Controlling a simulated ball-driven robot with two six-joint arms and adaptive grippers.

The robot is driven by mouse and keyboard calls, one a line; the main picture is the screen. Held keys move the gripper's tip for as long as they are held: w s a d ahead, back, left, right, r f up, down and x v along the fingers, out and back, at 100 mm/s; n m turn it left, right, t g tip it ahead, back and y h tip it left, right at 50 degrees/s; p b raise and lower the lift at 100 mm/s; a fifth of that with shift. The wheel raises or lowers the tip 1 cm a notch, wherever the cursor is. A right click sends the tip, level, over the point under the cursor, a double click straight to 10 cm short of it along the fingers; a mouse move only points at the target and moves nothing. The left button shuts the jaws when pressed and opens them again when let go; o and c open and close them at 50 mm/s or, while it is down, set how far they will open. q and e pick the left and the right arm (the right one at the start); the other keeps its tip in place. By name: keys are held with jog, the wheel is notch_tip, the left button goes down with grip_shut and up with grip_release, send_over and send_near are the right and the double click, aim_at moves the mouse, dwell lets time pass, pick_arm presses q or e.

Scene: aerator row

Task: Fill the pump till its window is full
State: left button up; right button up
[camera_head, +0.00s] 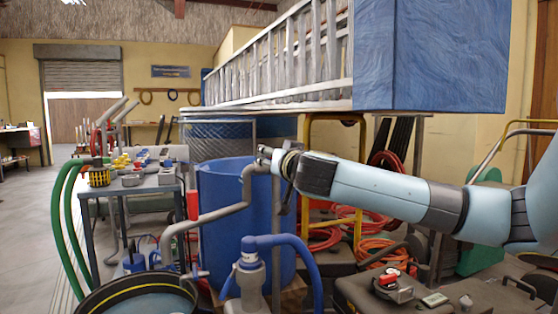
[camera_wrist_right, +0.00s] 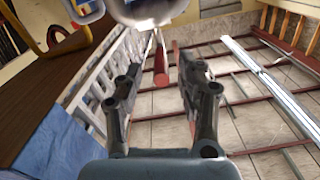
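A small pump-like body with a blue cap (camera_head: 250,253) stands at the bottom centre of the head view, with a blue hose (camera_head: 300,250) curving off it. I cannot make out its window. Beside it, a bent grey pipe (camera_head: 222,212) runs up from the lower left, with an upright red handle (camera_head: 193,205) next to it. My right gripper (camera_head: 264,153) is at the pipe's upper end, in front of the blue barrel; whether it touches is unclear. My left gripper is not in view.
A big blue barrel (camera_head: 225,185) stands behind the pipe. A dark tub (camera_head: 140,296) of water is at lower left, with green hoses (camera_head: 66,225) beside it. A grey trolley (camera_head: 140,185) holds small parts. A dark case (camera_head: 365,296) lies at lower right. Floor is open at far left.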

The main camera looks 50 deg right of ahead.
jog(key=v, duration=0.5)
dwell(0.5)
